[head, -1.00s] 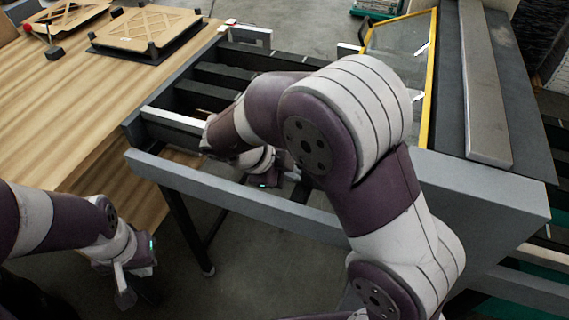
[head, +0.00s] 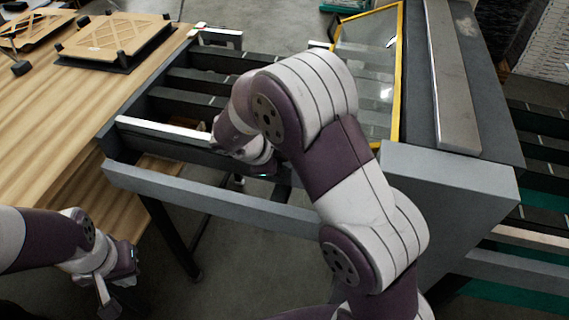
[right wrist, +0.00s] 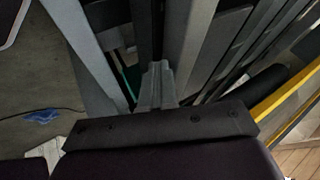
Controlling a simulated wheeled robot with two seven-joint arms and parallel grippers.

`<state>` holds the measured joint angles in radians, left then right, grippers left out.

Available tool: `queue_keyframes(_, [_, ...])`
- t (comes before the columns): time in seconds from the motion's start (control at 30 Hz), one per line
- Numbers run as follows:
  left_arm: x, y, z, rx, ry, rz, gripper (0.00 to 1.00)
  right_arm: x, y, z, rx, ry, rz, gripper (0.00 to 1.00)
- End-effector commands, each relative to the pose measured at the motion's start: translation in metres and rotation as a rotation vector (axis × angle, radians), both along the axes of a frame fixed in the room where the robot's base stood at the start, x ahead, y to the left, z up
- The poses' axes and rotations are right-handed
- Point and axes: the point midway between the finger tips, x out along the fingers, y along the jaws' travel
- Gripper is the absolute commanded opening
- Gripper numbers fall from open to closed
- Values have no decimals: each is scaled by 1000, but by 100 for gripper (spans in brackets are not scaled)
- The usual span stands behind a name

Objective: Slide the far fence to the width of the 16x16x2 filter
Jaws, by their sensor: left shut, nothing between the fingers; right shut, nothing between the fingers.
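Two pale rails cross the dark roller frame. The far fence seems to be the short grey-white piece (head: 216,38) at the back left, but I cannot be sure. A longer white-topped bar (head: 165,130) crosses nearer me. My right arm reaches over the frame and hides most of its gripper in the head view. In the right wrist view my right gripper (right wrist: 157,85) is shut and empty among grey rails; contact cannot be told. My left gripper (head: 106,298) is shut and empty, low beside the table. A lattice-faced filter (head: 118,38) lies on the table; its size is unreadable.
The wooden table (head: 60,120) adjoins the frame at the left. A grey front rail (head: 200,190) runs before the frame. A yellow-edged clear panel (head: 370,60) and a grey housing (head: 440,185) stand at the right. Open floor lies below the front rail.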

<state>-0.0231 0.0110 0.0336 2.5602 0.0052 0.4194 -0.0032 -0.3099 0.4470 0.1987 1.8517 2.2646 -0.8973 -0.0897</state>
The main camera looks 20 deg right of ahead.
Motion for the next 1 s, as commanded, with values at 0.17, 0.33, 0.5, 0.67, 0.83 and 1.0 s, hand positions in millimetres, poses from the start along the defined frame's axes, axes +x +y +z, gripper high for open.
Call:
queue_keyframes(0.17, [0,0,42,0,-1,0,0,35,-27,12,-1,2,-5,0])
queue_keyframes(0.33, [0,0,69,0,-1,0,0,71,-52,9,0,2,-3,0])
queue_keyframes(0.5, [0,0,79,0,-1,0,0,90,-66,4,0,1,-1,0])
queue_keyframes(0.67, [0,0,78,0,0,0,0,94,-69,0,0,1,1,0])
queue_keyframes(0.83, [0,0,77,0,0,0,0,94,-69,0,0,1,1,0])
queue_keyframes(1.0, [0,0,81,0,-1,0,0,92,-70,2,0,1,1,0])
